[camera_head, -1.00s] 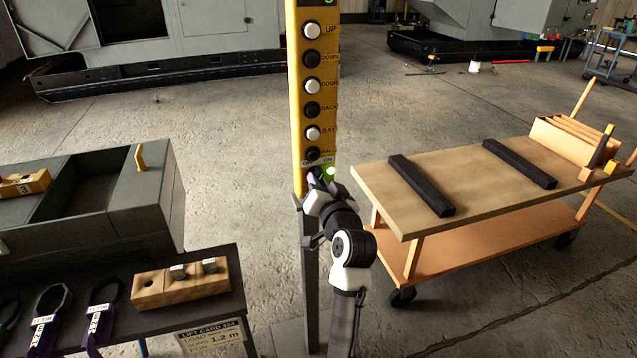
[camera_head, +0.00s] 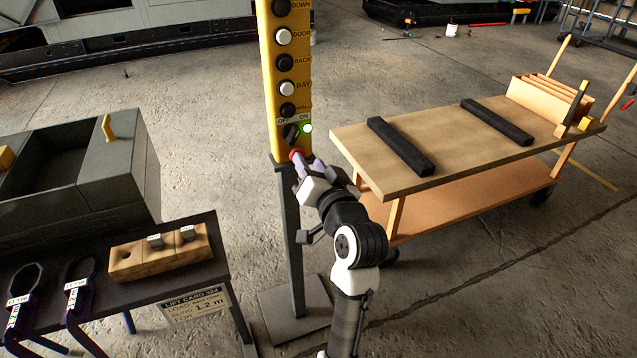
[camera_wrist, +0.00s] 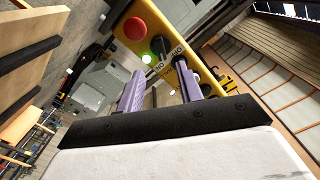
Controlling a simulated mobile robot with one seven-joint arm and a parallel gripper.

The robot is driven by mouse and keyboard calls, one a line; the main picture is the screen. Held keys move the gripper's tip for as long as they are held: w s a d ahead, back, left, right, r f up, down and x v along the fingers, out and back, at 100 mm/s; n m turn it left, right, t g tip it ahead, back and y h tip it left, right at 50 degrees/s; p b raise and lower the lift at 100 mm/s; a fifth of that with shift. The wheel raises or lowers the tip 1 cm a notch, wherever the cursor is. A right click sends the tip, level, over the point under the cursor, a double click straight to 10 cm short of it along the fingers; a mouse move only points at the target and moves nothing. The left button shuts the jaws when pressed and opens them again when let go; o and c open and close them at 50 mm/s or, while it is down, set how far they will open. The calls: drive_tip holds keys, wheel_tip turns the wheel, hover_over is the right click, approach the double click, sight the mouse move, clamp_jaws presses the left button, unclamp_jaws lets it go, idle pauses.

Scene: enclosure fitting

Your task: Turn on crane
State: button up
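The yellow crane control panel (camera_head: 270,60) stands on a grey post (camera_head: 292,230) in the head view. A red button (camera_head: 297,154) is just below. My gripper (camera_head: 309,166) is just below and in front of the switch. In the wrist view its purple fingers (camera_wrist: 162,84) are apart with nothing held; contact with the panel cannot be told.
A wooden-topped cart (camera_head: 450,150) with black bars stands right of the post. A dark table (camera_head: 190,275) with a wooden block (camera_head: 160,255) and purple slings is at lower left. A grey machine box (camera_head: 100,170) is behind it.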

drive_tip(key=v, duration=0.4)
drive_tip(key=shift+b, duration=0.3)
